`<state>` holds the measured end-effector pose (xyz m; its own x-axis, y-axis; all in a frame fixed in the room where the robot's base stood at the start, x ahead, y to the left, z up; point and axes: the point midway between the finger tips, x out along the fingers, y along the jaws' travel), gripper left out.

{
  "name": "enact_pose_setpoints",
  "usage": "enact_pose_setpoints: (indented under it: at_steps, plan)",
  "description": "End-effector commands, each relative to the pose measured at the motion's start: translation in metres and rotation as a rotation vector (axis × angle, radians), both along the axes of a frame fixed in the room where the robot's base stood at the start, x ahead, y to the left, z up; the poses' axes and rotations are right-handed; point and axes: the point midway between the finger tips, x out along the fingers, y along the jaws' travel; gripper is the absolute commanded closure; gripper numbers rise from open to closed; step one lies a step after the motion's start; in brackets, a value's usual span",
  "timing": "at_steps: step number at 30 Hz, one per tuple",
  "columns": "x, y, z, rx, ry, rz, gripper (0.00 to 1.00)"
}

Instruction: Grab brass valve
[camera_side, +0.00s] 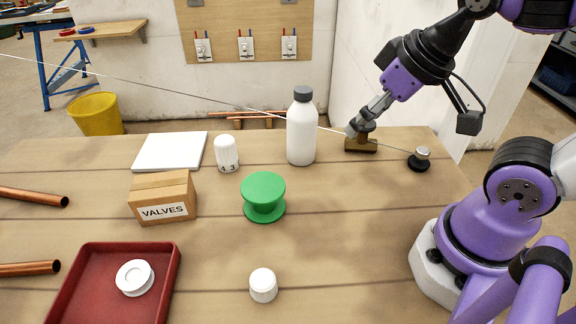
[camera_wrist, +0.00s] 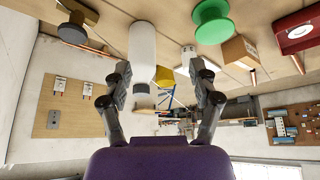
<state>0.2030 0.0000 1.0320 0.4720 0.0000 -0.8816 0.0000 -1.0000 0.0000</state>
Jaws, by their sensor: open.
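The brass valve (camera_side: 361,146) is a dull brown-gold piece on the table near its back right edge in the side view. My gripper (camera_side: 354,130) reaches down to it from the upper right, with its fingers in front of or just above the valve and partly hiding its top. I cannot tell whether they touch. In the wrist view, which is upside down, my gripper (camera_wrist: 161,72) has its two fingers spread, with nothing held between them. A dark brownish piece (camera_wrist: 72,33) at the upper left there looks like the valve, outside the fingers.
A white bottle (camera_side: 301,130) stands close left of the gripper and shows between the fingers in the wrist view (camera_wrist: 142,45). A black disc with a silver knob (camera_side: 420,160) sits to the right. A white thermostat head (camera_side: 226,153) and green spool (camera_side: 264,197) stand farther left.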

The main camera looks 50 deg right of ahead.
Motion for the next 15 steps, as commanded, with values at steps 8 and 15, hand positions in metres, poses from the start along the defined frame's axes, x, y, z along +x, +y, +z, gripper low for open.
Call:
enact_pose_setpoints:
  at_steps: [8,15]
  plan:
    - [0.015,-0.014,0.000,-0.036,0.053,0.065,0.30]
    - [0.055,-0.087,-0.018,-0.058,0.162,0.352,0.30]
